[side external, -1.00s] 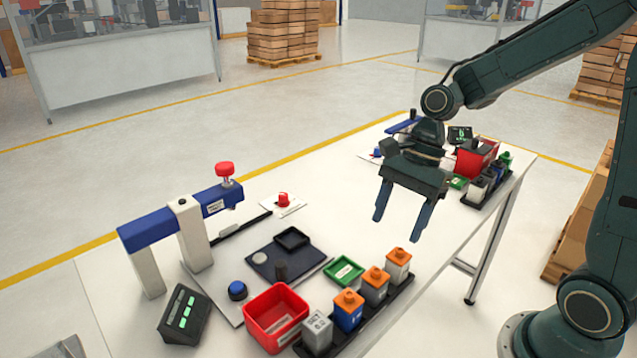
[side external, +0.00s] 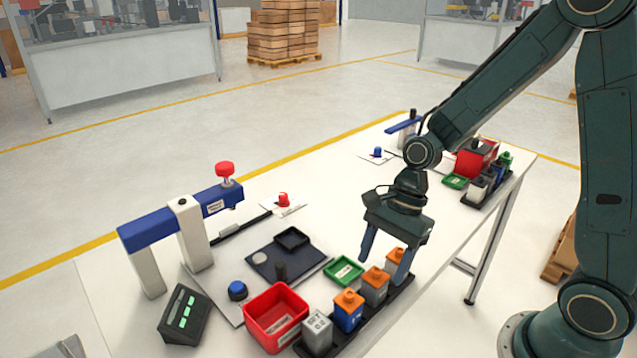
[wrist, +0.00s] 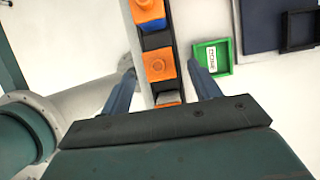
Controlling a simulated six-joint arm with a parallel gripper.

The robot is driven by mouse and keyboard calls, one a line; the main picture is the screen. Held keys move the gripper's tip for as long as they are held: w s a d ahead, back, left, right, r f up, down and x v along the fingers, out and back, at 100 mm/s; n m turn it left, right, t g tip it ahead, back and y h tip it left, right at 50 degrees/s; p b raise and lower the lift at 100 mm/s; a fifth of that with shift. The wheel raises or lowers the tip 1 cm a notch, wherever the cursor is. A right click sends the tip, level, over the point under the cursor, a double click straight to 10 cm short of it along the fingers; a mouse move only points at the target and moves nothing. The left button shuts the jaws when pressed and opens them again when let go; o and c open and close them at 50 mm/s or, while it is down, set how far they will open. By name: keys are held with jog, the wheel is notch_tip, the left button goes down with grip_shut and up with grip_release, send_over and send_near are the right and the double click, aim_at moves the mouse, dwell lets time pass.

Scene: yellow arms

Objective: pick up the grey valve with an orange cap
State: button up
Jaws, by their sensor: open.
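Two grey valves with orange caps stand in a black rack (side external: 385,317) at the table's near edge. The far one (side external: 396,261) is at the rack's end, and the other (side external: 375,290) is beside it. My gripper (side external: 382,270) is open and points down over this end of the rack. In the wrist view my fingers (wrist: 161,67) lie either side of the rack. One orange cap (wrist: 159,65) shows level with the fingertips. The end valve (wrist: 168,98) is partly hidden by my gripper body. I cannot tell the fingertips' exact height.
A blue valve with an orange cap (side external: 348,313) and an all-grey one (side external: 317,334) share the rack. A green tray (side external: 343,271) and a red bin (side external: 276,318) sit close beside it. A blue-topped press (side external: 180,215) stands farther left.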

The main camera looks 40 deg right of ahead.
aim_at(374, 290)
jog(key=shift+x, duration=2.55)
jog(key=c, duration=1.1)
